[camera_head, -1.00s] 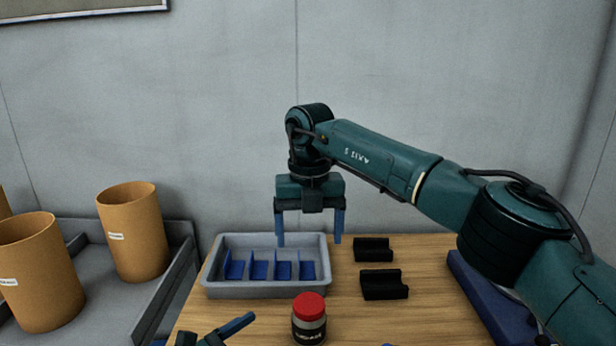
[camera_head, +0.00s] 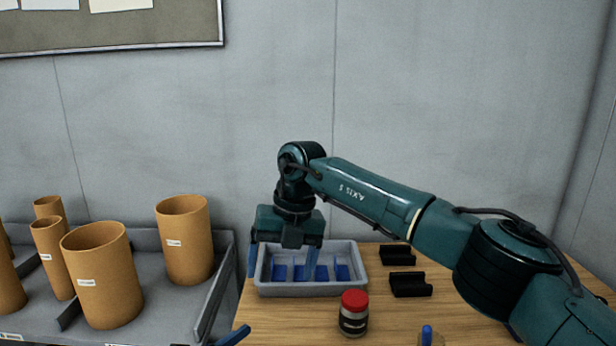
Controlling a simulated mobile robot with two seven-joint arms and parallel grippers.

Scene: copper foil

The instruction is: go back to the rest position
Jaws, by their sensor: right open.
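My right gripper (camera_head: 282,262) hangs pointing down at the left part of the grey tray (camera_head: 310,290), its two blue fingers apart with nothing between them. One finger is left of the tray's rim and the other overlaps the tray's inside in the picture; I cannot tell its height. My right arm reaches in from the right. Of my left gripper, only one blue finger (camera_head: 235,336) shows at the bottom edge; the rest is out of frame.
The tray has blue dividers. A red-capped jar (camera_head: 354,312) stands in front of it on the wooden table (camera_head: 385,325). Two black holders (camera_head: 398,255) (camera_head: 410,284) lie to the right. Brown cylinders (camera_head: 101,275) stand on a grey bench at left. A blue-topped object (camera_head: 427,335) is cut off below.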

